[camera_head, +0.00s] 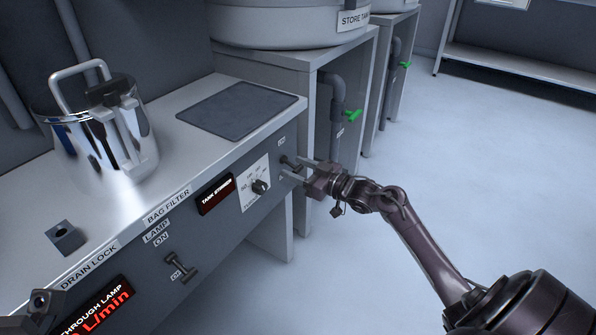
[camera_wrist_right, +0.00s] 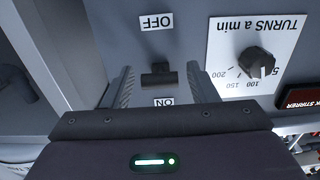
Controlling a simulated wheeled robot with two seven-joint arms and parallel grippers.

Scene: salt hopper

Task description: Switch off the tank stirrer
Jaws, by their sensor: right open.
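The stirrer switch (camera_head: 288,161), a small black lever with a crossbar, sits on the sloping front panel at its right end. In the right wrist view the switch (camera_wrist_right: 159,76) lies between the OFF label (camera_wrist_right: 157,21) and the ON label (camera_wrist_right: 164,101), its crossbar nearer ON. My right gripper (camera_head: 298,170) is open at the panel. Its two fingers stand on either side of the switch, with gaps visible in the wrist view.
A steel pot (camera_head: 103,150) and a dark mat (camera_head: 229,109) are on the bench top. A store tank (camera_head: 283,22) on a stand with a green-handled valve (camera_head: 353,116) is behind. The floor at right is clear.

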